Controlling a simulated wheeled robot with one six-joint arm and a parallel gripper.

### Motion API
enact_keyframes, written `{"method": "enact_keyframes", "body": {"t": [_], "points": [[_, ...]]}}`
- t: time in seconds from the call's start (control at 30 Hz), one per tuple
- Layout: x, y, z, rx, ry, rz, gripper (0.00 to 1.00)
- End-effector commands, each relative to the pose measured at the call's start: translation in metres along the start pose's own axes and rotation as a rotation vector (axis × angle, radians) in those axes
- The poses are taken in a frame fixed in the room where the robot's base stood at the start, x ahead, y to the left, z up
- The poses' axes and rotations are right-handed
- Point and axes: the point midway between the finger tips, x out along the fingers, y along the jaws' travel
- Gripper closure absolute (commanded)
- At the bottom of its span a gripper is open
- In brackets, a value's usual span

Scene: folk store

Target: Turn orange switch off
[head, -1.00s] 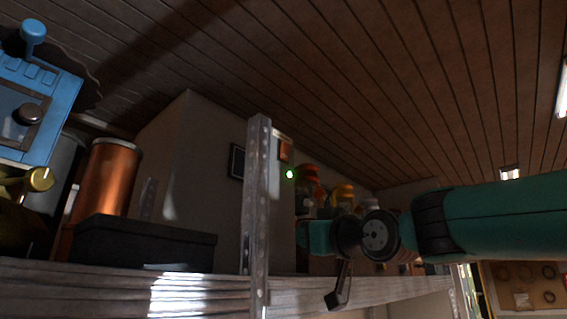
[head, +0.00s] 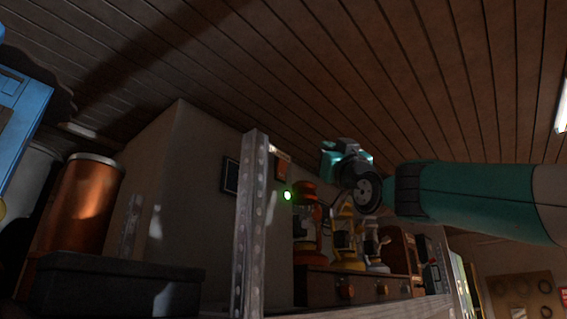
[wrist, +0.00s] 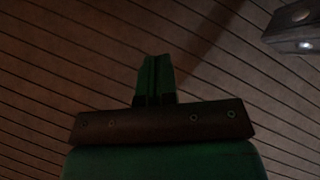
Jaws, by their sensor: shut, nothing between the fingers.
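A small orange switch (head: 281,170) is on the pale wall just right of the metal shelf post in the head view, partly hidden by the post. A green light (head: 287,196) glows below it. I cannot tell the switch's position at this size. My gripper (wrist: 156,60) is shut and empty in the wrist view, with only wooden ceiling boards behind its fingers. In the head view my teal wrist is raised to the right of the switch, apart from it; the fingertips are not clear there. The switch does not show in the wrist view.
The metal post (head: 250,225) stands close left of the switch. Several lanterns (head: 306,215) stand on a wooden drawer box (head: 318,287) below my arm. A copper canister (head: 80,205) and a dark box (head: 115,288) are at the left. The space under the ceiling is free.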

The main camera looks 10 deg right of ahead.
Motion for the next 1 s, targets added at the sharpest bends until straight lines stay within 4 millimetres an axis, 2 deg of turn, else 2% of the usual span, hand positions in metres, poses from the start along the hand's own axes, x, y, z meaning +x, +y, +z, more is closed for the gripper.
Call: {"method": "enact_keyframes", "body": {"t": [0.53,0.73,1.0], "points": [[0.05,-0.035,0.034,0.002,-0.002,-0.003,1.0],[0.058,-0.042,0.041,0.001,-0.001,-0.001,1.0],[0.059,-0.044,0.043,0.001,-0.001,-0.001,1.0]]}}
